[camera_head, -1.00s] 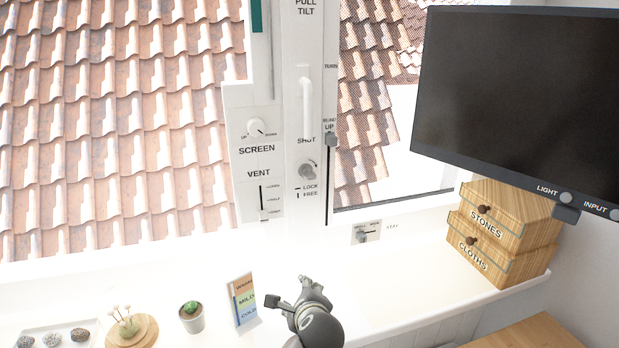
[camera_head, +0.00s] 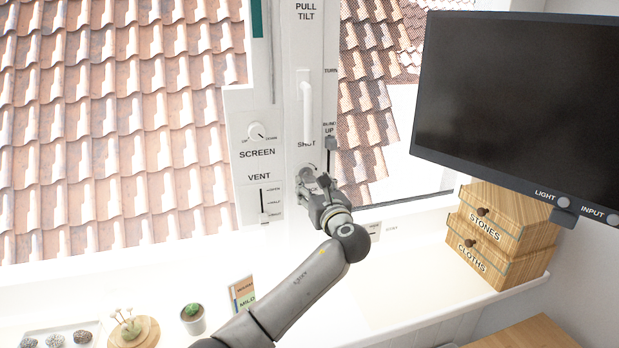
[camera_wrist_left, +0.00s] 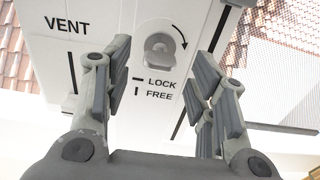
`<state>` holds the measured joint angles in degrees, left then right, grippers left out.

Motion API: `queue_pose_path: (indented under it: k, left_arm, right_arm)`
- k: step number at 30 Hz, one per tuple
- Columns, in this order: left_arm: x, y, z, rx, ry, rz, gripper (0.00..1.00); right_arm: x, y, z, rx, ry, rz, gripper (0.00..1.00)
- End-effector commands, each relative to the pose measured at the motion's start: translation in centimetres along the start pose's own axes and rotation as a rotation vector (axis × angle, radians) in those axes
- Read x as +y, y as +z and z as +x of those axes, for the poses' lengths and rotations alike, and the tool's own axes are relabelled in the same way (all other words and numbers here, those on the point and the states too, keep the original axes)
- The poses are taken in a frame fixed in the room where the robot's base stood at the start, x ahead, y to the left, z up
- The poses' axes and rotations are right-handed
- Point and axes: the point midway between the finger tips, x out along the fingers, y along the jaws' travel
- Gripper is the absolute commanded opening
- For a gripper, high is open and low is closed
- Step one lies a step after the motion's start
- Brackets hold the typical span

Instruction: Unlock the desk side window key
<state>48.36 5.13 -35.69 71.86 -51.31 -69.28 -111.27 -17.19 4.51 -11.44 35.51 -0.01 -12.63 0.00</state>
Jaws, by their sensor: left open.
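The window key (camera_wrist_left: 160,50) is a small grey knob on the white window frame, above the LOCK and FREE marks and beside a curved arrow. In the left wrist view it sits between and beyond the open fingers of my left gripper (camera_wrist_left: 158,95), with no contact visible. In the head view my left gripper (camera_head: 318,190) is in front of the lower frame and covers most of the key (camera_head: 306,171) and its labels. The white window handle (camera_head: 307,112) stands upright above, by the SHUT label. My right gripper is not in view.
The SCREEN knob (camera_head: 256,131) and VENT slider (camera_head: 263,205) are left of the key. The blind slider (camera_head: 330,143) is close on its right. A monitor (camera_head: 515,95) and wooden drawers (camera_head: 505,235) stand at right. A small potted plant (camera_head: 192,318) stands on the sill.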

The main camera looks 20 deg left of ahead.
Motion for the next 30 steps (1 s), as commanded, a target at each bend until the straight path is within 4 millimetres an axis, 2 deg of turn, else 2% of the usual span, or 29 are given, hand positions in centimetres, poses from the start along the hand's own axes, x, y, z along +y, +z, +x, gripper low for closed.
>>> queue_pose_path:
  k: [3,9,21,30]
  left_arm:
    - [0.1,0.1,1.8,0.001,0.001,0.001,0.52]
    - [0.0,0.0,3.5,0.001,0.001,-0.001,0.52]
    - [0.0,-0.1,4.0,0.001,-0.001,-0.002,0.52]
    - [0.0,-0.1,4.0,0.001,-0.001,-0.002,0.14]
  right_arm:
    - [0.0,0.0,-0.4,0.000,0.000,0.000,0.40]
    - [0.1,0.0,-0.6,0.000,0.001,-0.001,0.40]
    - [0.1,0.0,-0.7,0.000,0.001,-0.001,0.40]
    - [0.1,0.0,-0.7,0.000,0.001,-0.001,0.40]
